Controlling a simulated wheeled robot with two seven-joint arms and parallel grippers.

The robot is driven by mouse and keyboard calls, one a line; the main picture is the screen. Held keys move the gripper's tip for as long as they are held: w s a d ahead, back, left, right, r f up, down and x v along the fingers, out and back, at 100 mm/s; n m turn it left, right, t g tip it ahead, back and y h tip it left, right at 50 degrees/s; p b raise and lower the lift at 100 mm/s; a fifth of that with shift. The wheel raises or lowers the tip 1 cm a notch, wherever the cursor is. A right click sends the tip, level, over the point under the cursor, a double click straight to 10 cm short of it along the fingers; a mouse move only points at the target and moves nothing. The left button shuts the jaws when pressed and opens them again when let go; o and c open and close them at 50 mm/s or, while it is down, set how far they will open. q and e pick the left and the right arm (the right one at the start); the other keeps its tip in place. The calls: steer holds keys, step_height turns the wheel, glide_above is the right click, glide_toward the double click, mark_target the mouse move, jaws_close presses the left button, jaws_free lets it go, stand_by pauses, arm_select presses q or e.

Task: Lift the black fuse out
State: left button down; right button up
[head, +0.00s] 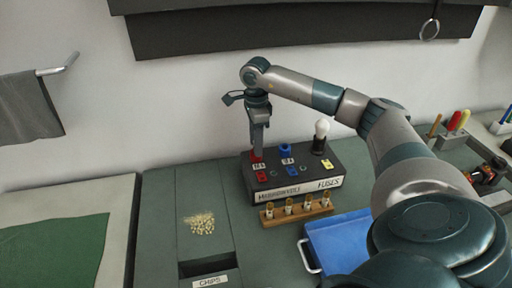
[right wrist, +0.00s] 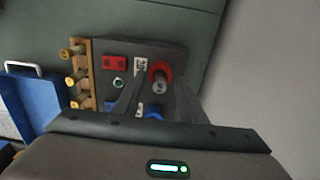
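The dark fuse box (head: 300,185) stands on the bench with a red round holder (head: 257,156), a blue one (head: 286,149) and a black one (head: 319,146) along its back. A white bulb (head: 322,128) sits above the black one; I cannot tell whether this black piece is the fuse. My right gripper (head: 258,148) points down over the red holder. In the right wrist view its fingers (right wrist: 158,92) are apart, with the red holder (right wrist: 160,71) and a grey cylinder in it between them. Contact cannot be told. My left gripper is not in view.
A wooden rack (head: 267,217) with several brass-capped fuses stands before the box. A blue tray (head: 340,240) with a white handle lies in front. Chips (head: 201,223) and a slot lie left. Tools stand at the right, beyond my right arm.

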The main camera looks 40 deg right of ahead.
stand_by(0.3)
jaws_close()
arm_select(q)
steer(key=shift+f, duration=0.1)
